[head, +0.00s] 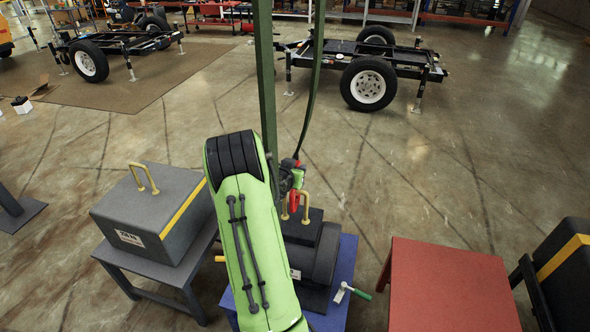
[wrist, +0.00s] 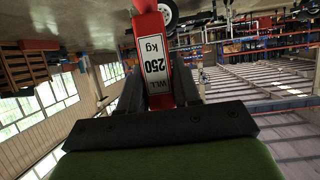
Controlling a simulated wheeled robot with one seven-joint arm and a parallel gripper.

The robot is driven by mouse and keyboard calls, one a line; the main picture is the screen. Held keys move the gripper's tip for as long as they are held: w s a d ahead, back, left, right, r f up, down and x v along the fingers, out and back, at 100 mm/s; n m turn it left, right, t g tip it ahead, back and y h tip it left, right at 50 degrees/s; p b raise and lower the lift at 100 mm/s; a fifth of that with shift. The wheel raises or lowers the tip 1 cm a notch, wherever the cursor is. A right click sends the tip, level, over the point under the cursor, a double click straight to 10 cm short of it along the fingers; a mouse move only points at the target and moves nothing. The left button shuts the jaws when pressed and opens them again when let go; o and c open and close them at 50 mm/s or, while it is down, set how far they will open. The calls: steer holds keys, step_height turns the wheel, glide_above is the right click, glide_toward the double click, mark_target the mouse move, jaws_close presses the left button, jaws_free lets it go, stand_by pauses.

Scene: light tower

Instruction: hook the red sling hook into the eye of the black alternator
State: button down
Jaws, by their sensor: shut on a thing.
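The black alternator (head: 312,262) sits on a blue-topped stand, with a yellow lifting eye (head: 306,207) on its top. My gripper (head: 297,176) is above it, partly hidden by my green arm, and is shut on the red sling hook (head: 293,201). The hook hangs beside the eye at its left and overlaps it in the head view; I cannot tell whether it passes through. In the wrist view the red hook body (wrist: 150,30) carries an upside-down "WLL 250 kg" label; its tip and the eye are not visible there.
A grey block (head: 155,210) with its own yellow eye stands on a grey stand at left. The blue stand (head: 345,262) holds a green-handled tool (head: 352,291). A red table (head: 445,290) and a black yellow-striped block (head: 565,275) are at right. A green sling runs upward.

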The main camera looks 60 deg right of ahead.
steer(key=shift+r, duration=0.2)
steer(key=c, duration=0.8)
jaws_free()
steer(key=shift+o, duration=0.4)
steer(key=shift+f, duration=0.25)
steer(key=b+v, duration=0.1)
steer(key=v, duration=1.5)
steer(key=shift+d+r, duration=0.1)
steer(key=shift+r, duration=0.05)
